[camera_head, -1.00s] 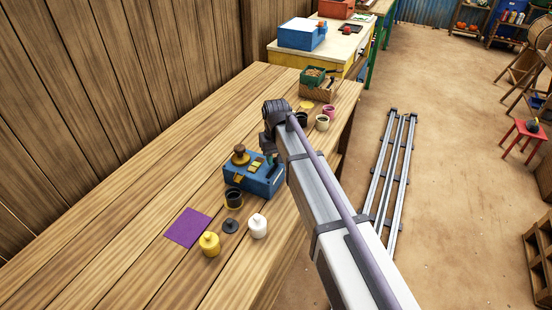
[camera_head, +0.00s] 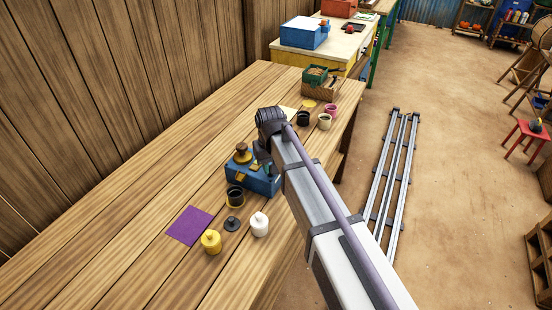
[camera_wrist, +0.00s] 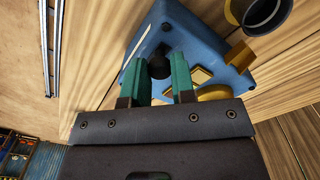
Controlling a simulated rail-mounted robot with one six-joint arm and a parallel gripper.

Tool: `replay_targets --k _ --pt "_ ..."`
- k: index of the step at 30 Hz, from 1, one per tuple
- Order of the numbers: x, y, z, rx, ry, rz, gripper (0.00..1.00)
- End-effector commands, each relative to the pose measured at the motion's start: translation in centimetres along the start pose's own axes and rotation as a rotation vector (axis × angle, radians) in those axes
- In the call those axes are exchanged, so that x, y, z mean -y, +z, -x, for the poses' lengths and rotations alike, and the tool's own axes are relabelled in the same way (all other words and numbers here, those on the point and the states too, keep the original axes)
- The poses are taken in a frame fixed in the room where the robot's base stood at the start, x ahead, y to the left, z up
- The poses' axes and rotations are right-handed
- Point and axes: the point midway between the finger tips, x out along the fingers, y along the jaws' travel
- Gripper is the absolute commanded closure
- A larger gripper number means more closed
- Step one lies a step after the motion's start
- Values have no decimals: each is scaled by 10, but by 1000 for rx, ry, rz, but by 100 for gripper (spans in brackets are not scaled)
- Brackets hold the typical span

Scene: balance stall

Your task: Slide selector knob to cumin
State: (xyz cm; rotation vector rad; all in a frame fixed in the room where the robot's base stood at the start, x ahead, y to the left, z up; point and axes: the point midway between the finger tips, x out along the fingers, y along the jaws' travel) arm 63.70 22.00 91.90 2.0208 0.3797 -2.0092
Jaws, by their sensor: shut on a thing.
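The blue selector box (camera_head: 262,187) stands on the wooden table; my arm hides part of its top in the head view. In the wrist view the box (camera_wrist: 203,38) fills the upper middle. A dark round knob (camera_wrist: 158,67) sits on its face between the two teal fingers of my gripper (camera_wrist: 157,75), which is shut on it. Small yellow plates (camera_wrist: 201,75) lie on the box beside the right finger. I cannot read any cumin mark. In the head view the fingers are hidden at the box.
A black cup (camera_head: 235,197) stands close in front of the box. A yellow jar (camera_head: 211,241), a white jar (camera_head: 260,224), a dark lid (camera_head: 232,224) and a purple mat (camera_head: 188,226) are nearer.

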Motion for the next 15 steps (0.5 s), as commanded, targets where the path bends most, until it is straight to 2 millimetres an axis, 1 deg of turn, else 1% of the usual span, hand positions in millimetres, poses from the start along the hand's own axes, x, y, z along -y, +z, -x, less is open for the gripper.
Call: replay_targets --k 1,8,9,15 --pt "3 4 0 5 -4 2 100" --pt "4 4 0 8 -6 2 100" --pt "4 5 0 9 -6 2 72" --pt "3 4 0 7 -5 1 53"
